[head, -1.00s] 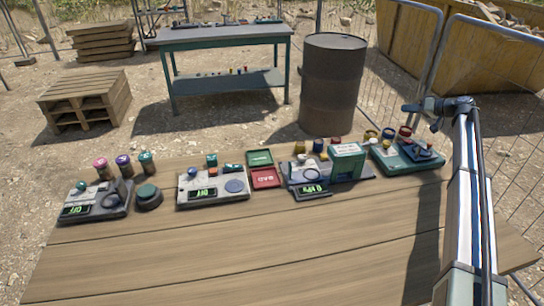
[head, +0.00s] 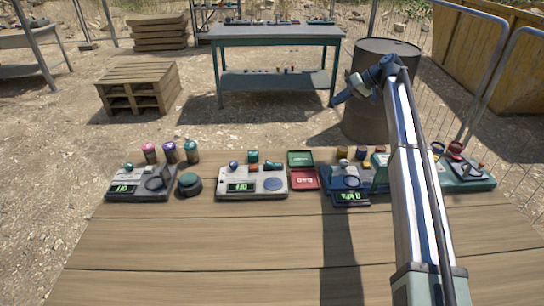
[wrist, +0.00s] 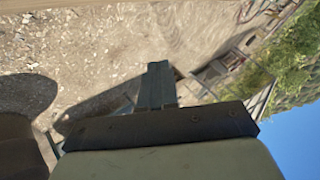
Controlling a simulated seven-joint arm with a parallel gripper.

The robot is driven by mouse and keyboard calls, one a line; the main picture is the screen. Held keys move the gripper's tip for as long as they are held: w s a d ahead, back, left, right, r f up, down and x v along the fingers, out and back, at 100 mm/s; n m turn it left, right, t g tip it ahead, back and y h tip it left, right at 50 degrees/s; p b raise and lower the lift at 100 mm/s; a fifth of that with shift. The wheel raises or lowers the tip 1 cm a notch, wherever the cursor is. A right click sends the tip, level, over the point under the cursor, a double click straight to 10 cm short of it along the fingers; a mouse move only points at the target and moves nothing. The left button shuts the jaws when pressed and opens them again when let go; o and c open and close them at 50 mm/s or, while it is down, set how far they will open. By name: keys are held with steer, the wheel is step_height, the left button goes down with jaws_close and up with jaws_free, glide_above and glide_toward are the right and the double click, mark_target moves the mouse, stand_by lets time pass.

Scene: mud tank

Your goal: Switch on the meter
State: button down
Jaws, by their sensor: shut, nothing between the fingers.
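Which device is the meter, I cannot tell for sure. A grey unit with a lit green display (head: 124,189) stands at the left end of the wooden table. A pale unit with a lit display (head: 241,187) and a round blue pad (head: 273,184) is in the middle. A dark blue unit with a lit display (head: 349,197) is further right, partly hidden by my arm. The displays are too small to read surely. My gripper (head: 336,101) is shut and empty, high beyond the table, in front of the barrel. Its closed fingers (wrist: 157,84) point over ground in the wrist view.
Near the units are a dark round button (head: 189,184), several coloured jars (head: 170,152), and green and red trays (head: 304,179). A green unit (head: 466,176) stands at right. The wooden table (head: 210,245) is clear in front. A barrel (head: 372,62) stands behind.

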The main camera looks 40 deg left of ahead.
mark_target(268, 162)
steer(key=s+a+f+m+h, duration=0.1)
steer(key=s+m+h, duration=0.1)
steer(key=s, duration=0.9)
steer(key=s+a+m+h, duration=0.2)
steer(key=s, duration=0.9)
steer(key=shift+s+a+f+t+h, duration=0.15)
steer(key=shift+a+f+t+h, duration=0.15)
steer(key=shift+f+h, duration=0.1)
steer(key=shift+f, duration=0.1)
steer(key=x, duration=1.3)
steer(key=shift+s+a+f, duration=0.1)
steer(key=shift+s+f, duration=0.05)
steer(key=shift+f, duration=0.2)
steer(key=shift+s+a+f, duration=0.1)
steer(key=shift+s+a+f+t+h, duration=0.1)
steer(key=shift+f+t+h, duration=0.05)
steer(key=shift+t+h, duration=0.15)
